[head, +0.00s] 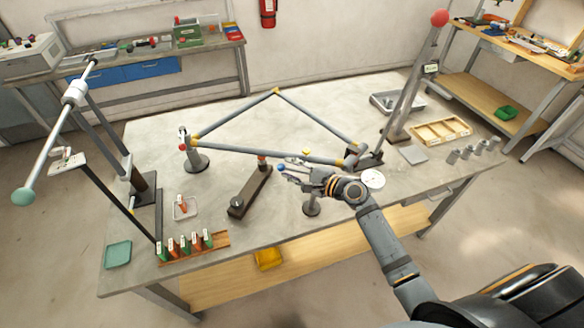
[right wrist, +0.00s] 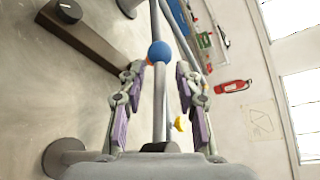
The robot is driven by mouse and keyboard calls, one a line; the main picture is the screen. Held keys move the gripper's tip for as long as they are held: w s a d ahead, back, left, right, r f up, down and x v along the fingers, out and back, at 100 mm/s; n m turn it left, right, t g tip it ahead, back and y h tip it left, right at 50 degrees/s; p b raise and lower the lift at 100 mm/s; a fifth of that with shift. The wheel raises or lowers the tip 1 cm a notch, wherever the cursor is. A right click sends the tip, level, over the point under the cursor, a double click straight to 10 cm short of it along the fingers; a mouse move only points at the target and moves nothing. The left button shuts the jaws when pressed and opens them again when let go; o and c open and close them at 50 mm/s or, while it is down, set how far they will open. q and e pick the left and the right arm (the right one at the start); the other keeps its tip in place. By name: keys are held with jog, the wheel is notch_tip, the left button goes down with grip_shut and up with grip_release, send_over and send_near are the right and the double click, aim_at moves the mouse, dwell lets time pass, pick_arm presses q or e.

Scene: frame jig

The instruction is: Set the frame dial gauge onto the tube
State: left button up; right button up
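The frame is a triangle of grey tubes with yellow joints on stands at mid table. Its near tube (head: 268,153) runs behind my right gripper (head: 292,173). In the right wrist view, that gripper (right wrist: 158,82) is open, its lilac pads apart. Between them runs a thin grey rod (right wrist: 160,105) with a blue ball (right wrist: 159,52) at its far end, clear of both pads. The blue ball also shows in the head view (head: 281,168). I cannot tell for certain which thing is the dial gauge. My left gripper is not in view.
A dark bar with a knob (head: 246,195) lies left of my gripper. A rack of orange and green pieces (head: 193,250) stands front left. A white disc (head: 373,178) is beside my right wrist. A wooden tray (head: 440,132) and several grey cylinders are at right.

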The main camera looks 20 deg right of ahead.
jog(key=shift+c, duration=0.2)
grip_shut()
jog(key=shift+w, duration=0.1)
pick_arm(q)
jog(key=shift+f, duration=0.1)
